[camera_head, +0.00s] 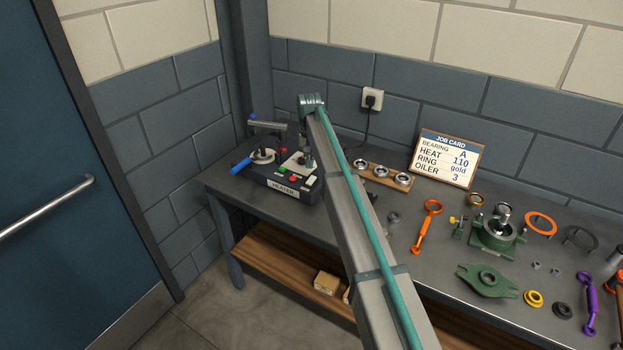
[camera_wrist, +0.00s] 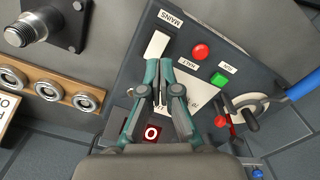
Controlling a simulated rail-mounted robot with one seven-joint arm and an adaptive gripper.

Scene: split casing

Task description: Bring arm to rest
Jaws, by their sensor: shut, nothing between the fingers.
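My gripper (camera_wrist: 158,68) is shut and empty in the wrist view, its two teal fingers close together over the heater's sloped panel. The heater (camera_head: 283,192) is a dark box at the back left of the bench in the head view. Its panel also shows in the wrist view (camera_wrist: 215,45), with a white MAINS switch, a red button, a green button and a small red display partly behind my gripper. In the head view my arm reaches from the lower middle up to the heater, and its fingers are hard to make out there. I cannot tell whether the fingertips touch the panel.
A wooden rack (camera_head: 383,176) with three bearings is right of the heater. The job card (camera_head: 447,158) stands behind it. A green housing (camera_head: 497,235), green cover (camera_head: 487,281), orange tool (camera_head: 427,226), purple tool (camera_head: 591,300) and rings lie to the right. A blue-handled lever (camera_head: 241,165) sticks out left.

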